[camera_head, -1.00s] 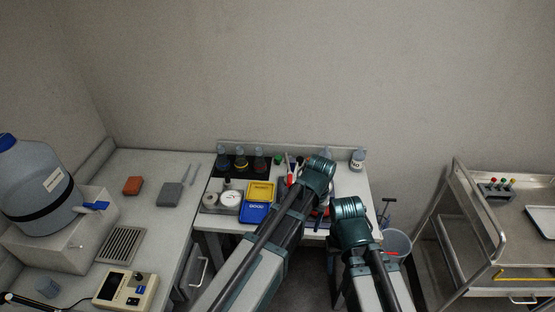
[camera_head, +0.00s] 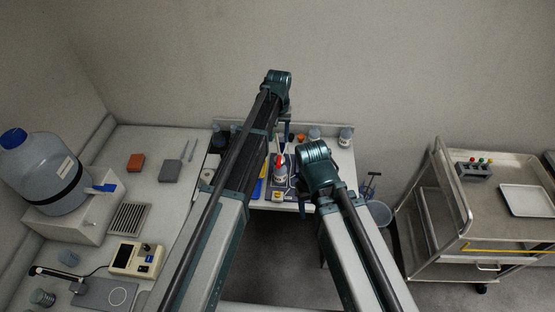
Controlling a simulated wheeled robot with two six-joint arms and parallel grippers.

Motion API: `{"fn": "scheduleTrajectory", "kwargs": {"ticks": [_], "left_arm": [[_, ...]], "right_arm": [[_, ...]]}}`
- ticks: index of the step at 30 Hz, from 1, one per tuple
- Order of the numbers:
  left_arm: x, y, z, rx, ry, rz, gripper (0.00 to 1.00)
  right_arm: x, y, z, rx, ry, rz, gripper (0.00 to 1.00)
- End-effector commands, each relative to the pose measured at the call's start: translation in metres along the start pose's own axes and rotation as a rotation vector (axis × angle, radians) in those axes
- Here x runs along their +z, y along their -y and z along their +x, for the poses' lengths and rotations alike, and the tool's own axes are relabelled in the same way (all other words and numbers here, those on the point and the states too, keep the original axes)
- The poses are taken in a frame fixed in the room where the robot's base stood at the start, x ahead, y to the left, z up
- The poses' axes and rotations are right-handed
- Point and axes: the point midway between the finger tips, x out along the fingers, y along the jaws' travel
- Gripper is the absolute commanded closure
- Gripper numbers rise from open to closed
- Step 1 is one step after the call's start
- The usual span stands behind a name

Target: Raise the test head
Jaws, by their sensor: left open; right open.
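A small device with a red and white upper part (camera_head: 281,164) stands on the back bench between my two arms. Its base is partly hidden, and I cannot tell for certain whether this is the test head. My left gripper (camera_head: 287,138) hangs below its raised wrist, above and behind the device. It is small and dark here, open, with nothing seen in it. My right gripper (camera_head: 303,207) is open, low at the right of the device near the bench's front edge. Its fingers are mostly hidden under the wrist, and contact cannot be made out.
Bottles (camera_head: 345,137) stand along the back of the bench. On the left counter are a water jug (camera_head: 45,172), a beige meter (camera_head: 136,259), a grey drain grid (camera_head: 129,218) and an orange block (camera_head: 135,162). A bucket (camera_head: 379,213) and a steel cart (camera_head: 440,262) stand right.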

Motion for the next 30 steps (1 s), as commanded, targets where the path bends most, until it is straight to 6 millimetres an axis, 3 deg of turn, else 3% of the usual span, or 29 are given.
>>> {"fn": "scheduleTrajectory", "kwargs": {"ticks": [30], "left_arm": [[0.0, 0.0, 0.129, 0.0, 0.0, 0.001, 0.47]], "right_arm": [[-0.009, 0.011, 0.128, 0.003, -0.004, -0.013, 0.4]]}}
